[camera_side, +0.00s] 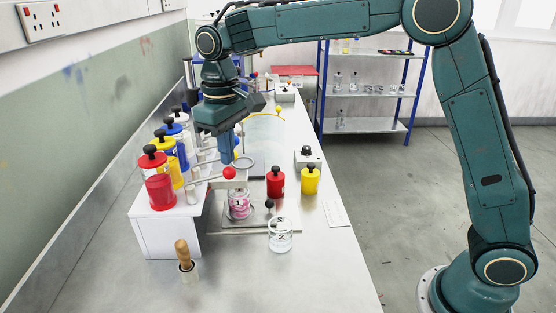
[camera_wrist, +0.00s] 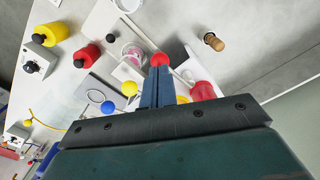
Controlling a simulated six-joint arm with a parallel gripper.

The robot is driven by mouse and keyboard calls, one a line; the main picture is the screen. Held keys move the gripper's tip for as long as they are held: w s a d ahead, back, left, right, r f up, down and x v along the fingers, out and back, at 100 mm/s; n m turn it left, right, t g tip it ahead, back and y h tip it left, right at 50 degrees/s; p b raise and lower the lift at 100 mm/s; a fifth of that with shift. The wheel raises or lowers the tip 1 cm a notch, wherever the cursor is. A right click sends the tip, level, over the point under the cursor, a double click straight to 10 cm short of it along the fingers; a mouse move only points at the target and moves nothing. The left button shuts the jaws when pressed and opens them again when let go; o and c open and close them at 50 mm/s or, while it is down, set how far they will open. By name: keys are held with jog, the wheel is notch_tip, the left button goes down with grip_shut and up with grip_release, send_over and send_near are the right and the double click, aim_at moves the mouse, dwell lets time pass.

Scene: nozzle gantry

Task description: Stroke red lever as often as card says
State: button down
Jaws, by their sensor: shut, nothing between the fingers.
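The red lever's ball knob (camera_side: 229,172) sits at the end of a thin rod in front of the white stand. It also shows in the wrist view (camera_wrist: 159,59), just past my fingertips. My gripper (camera_side: 227,160) is shut and empty, pointing down right above the red knob. Whether it touches the knob I cannot tell. Below the knob stands a glass jar marked 1 (camera_side: 239,206) with pink contents; it also shows in the wrist view (camera_wrist: 133,52). A white card (camera_side: 335,213) lies at the table's right edge; its writing is too small to read.
A red-capped reservoir (camera_side: 157,185) stands left, with yellow, blue and white ones behind. An empty jar marked 2 (camera_side: 280,236), a red bottle (camera_side: 275,183), a yellow bottle (camera_side: 310,180) and a wooden-handled tool (camera_side: 185,258) stand nearby. Yellow (camera_wrist: 129,88) and blue (camera_wrist: 107,107) knobs are close.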

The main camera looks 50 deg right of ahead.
aim_at(229, 167)
jog(key=shift+f, duration=2.8)
jog(key=shift+r, duration=3.1)
jog(key=shift+f, duration=0.15)
